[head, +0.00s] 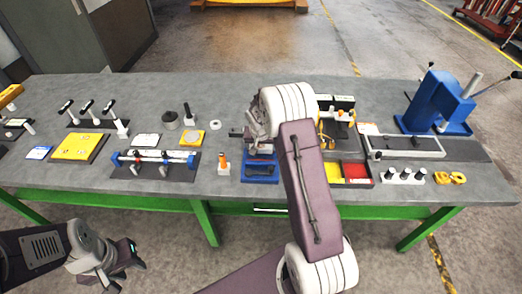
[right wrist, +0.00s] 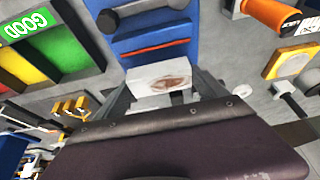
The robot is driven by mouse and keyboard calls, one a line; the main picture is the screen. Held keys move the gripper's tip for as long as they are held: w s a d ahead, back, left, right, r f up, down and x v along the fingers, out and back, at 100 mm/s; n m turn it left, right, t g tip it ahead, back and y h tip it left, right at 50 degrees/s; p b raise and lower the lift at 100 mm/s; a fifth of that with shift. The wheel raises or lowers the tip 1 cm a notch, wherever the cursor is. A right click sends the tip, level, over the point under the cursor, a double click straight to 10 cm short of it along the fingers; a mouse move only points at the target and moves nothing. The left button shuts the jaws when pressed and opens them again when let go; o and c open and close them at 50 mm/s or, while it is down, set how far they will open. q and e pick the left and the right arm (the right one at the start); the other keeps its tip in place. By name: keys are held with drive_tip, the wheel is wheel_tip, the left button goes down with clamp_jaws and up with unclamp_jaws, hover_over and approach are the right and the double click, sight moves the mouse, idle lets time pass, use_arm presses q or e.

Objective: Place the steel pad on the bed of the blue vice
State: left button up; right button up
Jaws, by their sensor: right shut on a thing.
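The blue vice (head: 261,179) stands on the grey bench, partly hidden behind my right arm in the head view. In the head view the right gripper (head: 261,147) is above the vice. My left gripper (head: 132,254) is low, in front of the bench; its jaw opening is unclear.
An orange-handled tool (head: 223,163) stands just left of the vice. Red and yellow bins (head: 354,172) lie right of it, partly behind my right arm. A blue press (head: 440,101) stands at the right. A fixture with blue ends (head: 155,163) lies further left.

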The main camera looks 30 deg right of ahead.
sight(261, 152)
drive_tip(key=shift+w+f, duration=0.25)
drive_tip(key=shift+f, duration=0.05)
wheel_tip(261, 152, down, 3)
drive_tip(key=shift+s+f, duration=0.1)
drive_tip(key=shift+f, duration=0.2)
drive_tip(key=shift+f, duration=0.15)
drive_tip(key=o, duration=2)
